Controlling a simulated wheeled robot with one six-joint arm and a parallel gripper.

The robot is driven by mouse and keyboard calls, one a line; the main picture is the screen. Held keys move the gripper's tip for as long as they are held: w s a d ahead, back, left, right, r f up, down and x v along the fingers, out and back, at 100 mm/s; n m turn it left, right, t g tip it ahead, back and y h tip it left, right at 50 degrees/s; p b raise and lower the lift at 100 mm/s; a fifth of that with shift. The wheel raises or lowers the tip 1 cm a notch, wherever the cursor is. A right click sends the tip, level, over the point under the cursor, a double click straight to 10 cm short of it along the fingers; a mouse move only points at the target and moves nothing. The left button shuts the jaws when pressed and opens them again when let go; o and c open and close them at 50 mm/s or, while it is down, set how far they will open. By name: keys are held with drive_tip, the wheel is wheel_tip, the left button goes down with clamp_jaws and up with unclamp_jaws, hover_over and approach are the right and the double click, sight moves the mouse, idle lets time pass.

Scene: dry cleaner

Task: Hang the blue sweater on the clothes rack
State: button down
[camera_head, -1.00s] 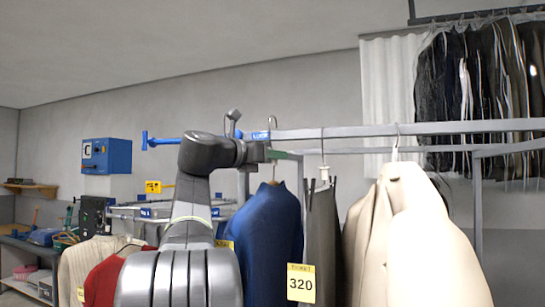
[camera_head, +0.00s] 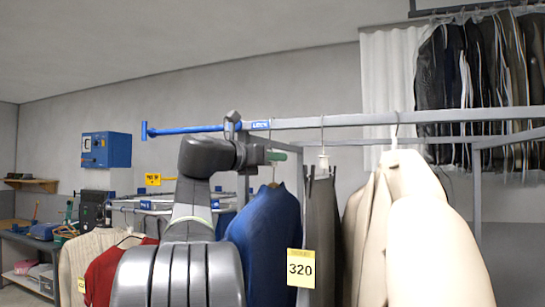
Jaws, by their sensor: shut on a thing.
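The blue sweater (camera_head: 268,228) hangs upright from a hanger just below the front rail of the clothes rack (camera_head: 350,120). My gripper (camera_head: 276,156) is just under that rail, above the sweater's collar, and is shut on the hanger. The fingertips are small and partly hidden. The hanger's hook lies close to the rail beside the blue-marked end; I cannot tell whether it rests on the rail. My arm covers the sweater's lower left side.
Dark trousers (camera_head: 323,235) with a yellow 320 tag (camera_head: 300,268) and a cream coat (camera_head: 425,240) hang close to the right. A lower rack at left holds a red sweater (camera_head: 105,275) and a cream knit (camera_head: 82,262). A blue wall box (camera_head: 106,150) is behind.

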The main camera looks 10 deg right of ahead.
drive_tip(key=shift+f, duration=0.15)
idle(0.8)
drive_tip(key=c, duration=1.1)
unclamp_jaws()
drive_tip(key=shift+f, duration=0.1)
drive_tip(key=b+v, duration=0.2)
drive_tip(key=v, duration=1.1)
drive_tip(key=shift+s+a, duration=0.2)
drive_tip(key=shift+a, duration=0.15)
drive_tip(key=s+a+p, duration=0.2)
drive_tip(key=s+a, duration=0.7)
drive_tip(key=s, duration=0.4)
drive_tip(key=shift+s, duration=0.15)
drive_tip(key=shift+d, duration=0.1)
